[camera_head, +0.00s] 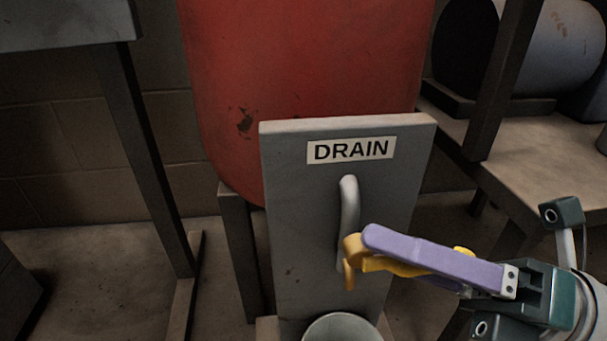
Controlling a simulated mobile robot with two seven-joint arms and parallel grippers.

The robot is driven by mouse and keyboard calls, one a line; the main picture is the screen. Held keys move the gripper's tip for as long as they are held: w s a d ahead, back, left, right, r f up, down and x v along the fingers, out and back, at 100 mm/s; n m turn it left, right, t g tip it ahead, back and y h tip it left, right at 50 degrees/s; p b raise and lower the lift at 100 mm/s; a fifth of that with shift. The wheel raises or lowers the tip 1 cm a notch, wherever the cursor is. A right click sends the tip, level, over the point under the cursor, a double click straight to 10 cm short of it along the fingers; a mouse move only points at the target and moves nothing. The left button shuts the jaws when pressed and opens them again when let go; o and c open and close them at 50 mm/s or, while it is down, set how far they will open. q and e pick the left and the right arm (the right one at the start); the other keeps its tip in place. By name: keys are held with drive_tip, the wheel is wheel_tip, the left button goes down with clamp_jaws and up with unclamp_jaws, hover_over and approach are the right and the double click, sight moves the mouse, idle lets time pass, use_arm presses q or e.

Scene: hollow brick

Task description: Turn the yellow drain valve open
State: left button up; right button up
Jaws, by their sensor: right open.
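The yellow drain valve (351,246) sits at the lower end of a grey pipe (348,205) on the grey panel labelled DRAIN (292,215). Its spout points down. Its yellow lever (395,267) extends to the right, roughly sideways, and is largely hidden behind a purple finger of my right gripper (382,246). A bit of yellow also shows above that finger. My right gripper reaches in from the lower right with its jaws open at the lever. My left gripper is out of view.
A pale bucket (342,328) stands below the valve at the bottom edge. A red tank (310,65) rises behind the panel. A metal-legged table (65,25) is at left; a shelf (540,150) with a grey cylinder (555,45) is at right.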

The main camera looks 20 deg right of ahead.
drive_tip(key=shift+c, duration=0.2)
clamp_jaws()
idle(1.1)
